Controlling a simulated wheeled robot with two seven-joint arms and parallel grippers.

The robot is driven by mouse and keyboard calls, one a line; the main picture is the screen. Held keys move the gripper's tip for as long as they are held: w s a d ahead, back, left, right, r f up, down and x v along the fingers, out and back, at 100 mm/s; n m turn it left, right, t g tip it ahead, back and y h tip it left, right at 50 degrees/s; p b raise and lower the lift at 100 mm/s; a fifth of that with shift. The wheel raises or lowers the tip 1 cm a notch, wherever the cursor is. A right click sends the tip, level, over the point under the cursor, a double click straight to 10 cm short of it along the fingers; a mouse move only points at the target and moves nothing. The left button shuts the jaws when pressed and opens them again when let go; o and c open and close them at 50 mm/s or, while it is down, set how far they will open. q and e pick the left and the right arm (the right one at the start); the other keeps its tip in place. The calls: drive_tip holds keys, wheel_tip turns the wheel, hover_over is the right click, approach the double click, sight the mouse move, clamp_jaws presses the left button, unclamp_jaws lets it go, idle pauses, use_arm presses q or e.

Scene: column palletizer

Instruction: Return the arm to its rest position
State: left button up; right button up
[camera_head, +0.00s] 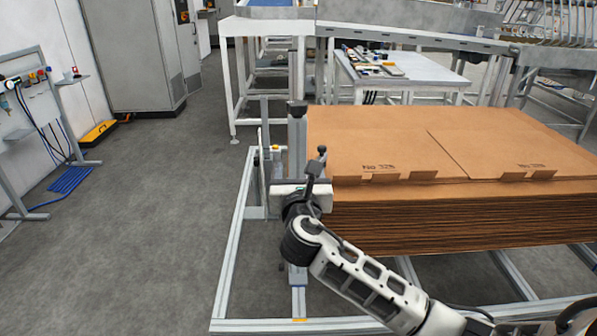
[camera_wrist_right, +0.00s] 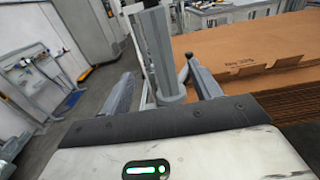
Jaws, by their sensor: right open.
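My right arm reaches in from the lower right of the head view. My right gripper (camera_head: 318,162) is beside the near left corner of a stack of flat brown cardboard (camera_head: 420,215). In the right wrist view its two fingers (camera_wrist_right: 163,95) are spread apart with nothing held between them. A grey metal post (camera_wrist_right: 155,50) stands beyond the fingers, and the cardboard (camera_wrist_right: 270,55) lies to their right. I cannot tell whether the gripper touches the post. My left gripper is not in view.
The stack rests in a metal frame (camera_head: 228,265) with an upright post (camera_head: 297,140) at its left corner. A white table (camera_head: 420,75) and a conveyor structure (camera_head: 400,35) stand behind. Grey floor (camera_head: 150,220) is clear on the left, with a cabinet (camera_head: 140,60) farther back.

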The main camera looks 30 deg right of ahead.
drive_tip(key=s+a+f+m+g+y, duration=0.2)
drive_tip(key=s+a+f+m+y, duration=0.3)
drive_tip(key=f, duration=0.4)
drive_tip(key=s+a+f+m+g+y, duration=0.2)
drive_tip(key=s+a+f+m, duration=0.3)
drive_tip(key=f, duration=0.5)
drive_tip(key=s+a+f+m+g+y, duration=0.1)
drive_tip(key=s+a+f+m+y, duration=0.1)
drive_tip(key=s+m, duration=0.6)
drive_tip(key=s+a+f+m+y, duration=0.2)
drive_tip(key=s+f+m, duration=0.2)
drive_tip(key=s+m, duration=0.4)
drive_tip(key=shift+s+f+m+g, duration=0.15)
drive_tip(key=shift+s+m+g, duration=0.2)
drive_tip(key=shift+m, duration=0.65)
drive_tip(key=shift+w, duration=0.1)
